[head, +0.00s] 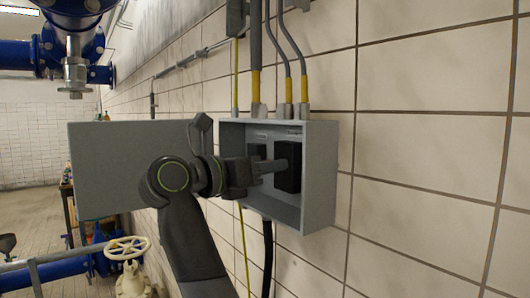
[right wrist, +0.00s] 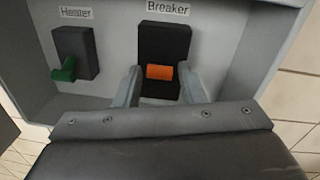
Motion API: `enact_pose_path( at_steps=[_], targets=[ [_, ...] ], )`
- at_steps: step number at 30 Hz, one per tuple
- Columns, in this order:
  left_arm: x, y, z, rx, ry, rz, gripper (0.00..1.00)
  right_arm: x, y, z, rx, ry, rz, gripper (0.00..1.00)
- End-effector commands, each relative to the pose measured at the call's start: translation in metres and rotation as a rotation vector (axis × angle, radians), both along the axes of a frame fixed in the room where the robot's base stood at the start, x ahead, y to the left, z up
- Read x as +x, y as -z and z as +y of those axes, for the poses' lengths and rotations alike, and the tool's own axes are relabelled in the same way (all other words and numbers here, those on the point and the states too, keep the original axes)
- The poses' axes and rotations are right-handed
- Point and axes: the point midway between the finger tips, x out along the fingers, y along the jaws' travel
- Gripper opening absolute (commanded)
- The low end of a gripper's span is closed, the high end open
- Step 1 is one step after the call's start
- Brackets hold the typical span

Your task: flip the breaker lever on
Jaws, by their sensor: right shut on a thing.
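The breaker switch (right wrist: 166,46), a black block under the label "Breaker", is inside an open grey box (head: 320,178) on the tiled wall. Its orange lever (right wrist: 160,72) sits at the lower part of the block in the right wrist view. My right gripper (head: 281,165) reaches into the box from the left, and its two fingers stand on either side of the orange lever, shut on it. The fingers hide part of the block. In the head view the gripper hides the lever. My left gripper is not in view.
A heater switch (right wrist: 78,52) with a green lever (right wrist: 65,72) sits left of the breaker. The box door (head: 118,150) is swung open to the left, behind my arm. Conduits (head: 256,55) enter the box from above. Blue pipes and a cream valve wheel (head: 127,247) are at left.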

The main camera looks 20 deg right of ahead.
Motion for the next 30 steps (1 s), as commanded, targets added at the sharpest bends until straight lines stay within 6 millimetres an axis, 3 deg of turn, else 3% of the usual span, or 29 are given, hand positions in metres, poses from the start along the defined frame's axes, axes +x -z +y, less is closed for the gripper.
enact_pose_path(
  at_steps=[6,16,17,21,30],
  targets=[
    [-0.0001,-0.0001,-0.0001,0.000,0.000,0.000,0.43,0.0001,-0.0029,-0.0012,0.092,0.001,0.033,0.14],
    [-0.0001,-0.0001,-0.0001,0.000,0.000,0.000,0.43,0.0000,-0.0028,-0.0011,0.102,0.001,0.039,0.14],
    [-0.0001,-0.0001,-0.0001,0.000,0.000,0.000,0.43,0.0001,-0.0028,-0.0012,0.102,0.001,0.039,0.38],
    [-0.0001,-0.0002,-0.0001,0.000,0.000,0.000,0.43,0.0001,-0.0029,-0.0011,0.101,0.001,0.038,0.56],
    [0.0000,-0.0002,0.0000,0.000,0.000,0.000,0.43,-0.0002,-0.0036,-0.0006,0.100,0.001,0.037,0.57]
  ],
)
